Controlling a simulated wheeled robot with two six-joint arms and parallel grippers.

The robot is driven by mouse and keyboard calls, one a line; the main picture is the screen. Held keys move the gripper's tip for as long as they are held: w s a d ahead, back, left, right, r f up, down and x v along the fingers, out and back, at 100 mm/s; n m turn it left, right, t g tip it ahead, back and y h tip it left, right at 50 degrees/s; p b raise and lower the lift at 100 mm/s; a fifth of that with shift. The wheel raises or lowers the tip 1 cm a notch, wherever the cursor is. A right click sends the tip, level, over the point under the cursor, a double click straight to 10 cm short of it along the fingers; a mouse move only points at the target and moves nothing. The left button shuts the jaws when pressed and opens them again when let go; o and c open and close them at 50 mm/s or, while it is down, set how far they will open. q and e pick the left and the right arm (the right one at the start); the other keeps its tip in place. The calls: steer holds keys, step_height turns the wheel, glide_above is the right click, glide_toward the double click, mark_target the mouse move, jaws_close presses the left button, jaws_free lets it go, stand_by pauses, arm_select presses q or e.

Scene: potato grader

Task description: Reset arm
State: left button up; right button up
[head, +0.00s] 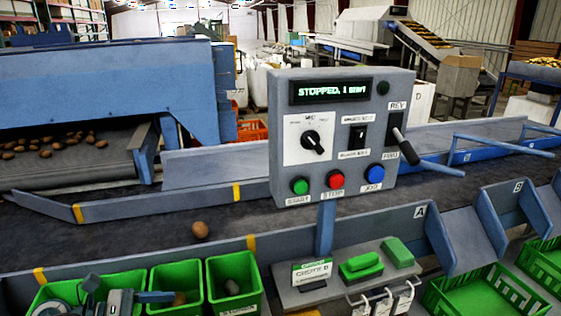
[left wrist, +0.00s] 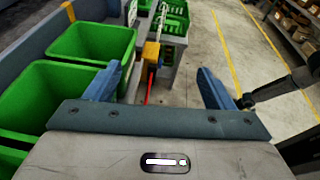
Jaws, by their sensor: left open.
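My left gripper (head: 124,298) is low at the left in the head view, in front of and over the green bins. It also shows in the left wrist view (left wrist: 160,70), with its two blue fingers spread wide and nothing between them. Below and to the left of the fingers in that view is a green bin (left wrist: 90,28). My right gripper is in neither view.
A control panel (head: 290,86) with a "STOPPED" display, buttons and a black lever (head: 404,146) stands mid-view. One potato (head: 200,230) lies on the dark belt (head: 130,230). Green crates (head: 440,284) are at right. Open floor (left wrist: 235,85) shows in the left wrist view.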

arm_select(q)
steer(key=w+a+r+n+t+y, duration=0.25)
steer(key=r+n+t, duration=0.45)
steer(key=n+t, duration=0.9)
steer(key=s+a+f+n+g+y, duration=0.25)
steer(key=a+f+n+y, duration=0.2)
steer(key=n+y, duration=0.55)
steer(key=s+a+f+n+g+y, duration=0.1)
steer(key=a+f+n+g+y, duration=0.35)
steer(key=n, duration=0.95)
steer(key=s+d+f+n+g+h, duration=0.1)
steer(key=s+d+f+n+g, duration=0.35)
steer(key=s+f, duration=0.35)
steer(key=s+d+f+n+g+h, duration=0.1)
steer(key=s+d+f+n+g, duration=0.45)
steer(key=s, duration=0.55)
steer(key=a+f+m+g, duration=0.1)
steer(key=a+f, duration=0.1)
steer(key=f, duration=1.4)
steer(key=a+f+g, duration=0.1)
steer(key=a+f, duration=0.2)
steer(key=f, duration=1.4)
steer(key=s+f+g, duration=0.1)
steer(key=s+f, duration=1.6)
steer(key=shift+s+a+f, duration=0.25)
steer(key=shift+s+a, duration=0.05)
steer(key=shift+s, duration=0.1)
